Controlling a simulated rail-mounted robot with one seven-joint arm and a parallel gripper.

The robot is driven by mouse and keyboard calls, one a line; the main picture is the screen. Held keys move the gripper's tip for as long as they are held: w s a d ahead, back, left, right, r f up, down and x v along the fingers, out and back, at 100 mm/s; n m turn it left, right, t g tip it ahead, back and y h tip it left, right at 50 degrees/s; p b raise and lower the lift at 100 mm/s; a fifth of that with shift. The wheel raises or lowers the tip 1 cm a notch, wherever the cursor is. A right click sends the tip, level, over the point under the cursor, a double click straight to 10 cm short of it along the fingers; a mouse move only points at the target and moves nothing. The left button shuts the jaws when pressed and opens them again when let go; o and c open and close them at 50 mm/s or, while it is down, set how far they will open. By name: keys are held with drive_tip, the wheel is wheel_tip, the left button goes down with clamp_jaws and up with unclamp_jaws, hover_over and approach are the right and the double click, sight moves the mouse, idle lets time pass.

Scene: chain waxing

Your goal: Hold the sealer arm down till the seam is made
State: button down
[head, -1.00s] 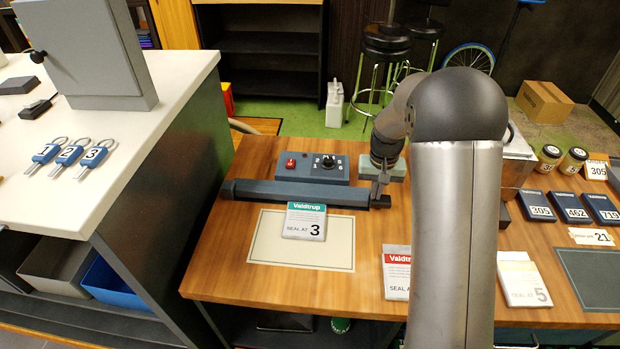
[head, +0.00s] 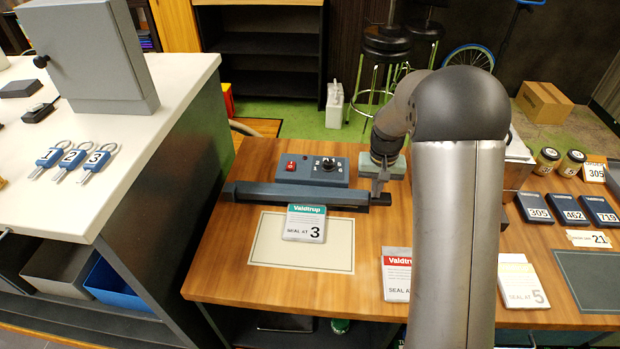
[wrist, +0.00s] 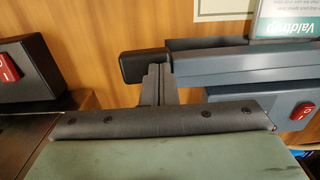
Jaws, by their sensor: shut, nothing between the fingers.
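The sealer has a long dark arm (head: 290,194) lying low and almost level along its front. Its control box (head: 312,170) behind carries a red switch and a numbered dial. A white pouch (head: 304,224) with a green band reads "Valdtrup, SEAL AT 3"; its top edge meets the sealer arm. My gripper (head: 379,190) is at the arm's right end, fingers shut and pointing down. In the wrist view the fingers (wrist: 155,85) are close together beside the arm's black end knob (wrist: 144,66). Whether they touch the knob is unclear.
A pale mat (head: 270,255) lies in front of the sealer. A red-banded pouch (head: 396,275) and a pouch marked 5 (head: 522,285) lie to the right. Blue boxes (head: 570,209) and jars (head: 547,160) stand farther right.

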wheel_tip(320, 180, up, 14)
drive_tip(key=p, duration=0.8)
idle(0.6)
drive_tip(key=s+r, duration=0.4)
drive_tip(key=s, duration=0.4)
drive_tip(key=s+r, duration=0.4)
drive_tip(key=s, duration=0.4)
drive_tip(key=s+f+t, duration=0.1)
drive_tip(key=s, duration=1.4)
drive_tip(key=shift+f+n, duration=0.4)
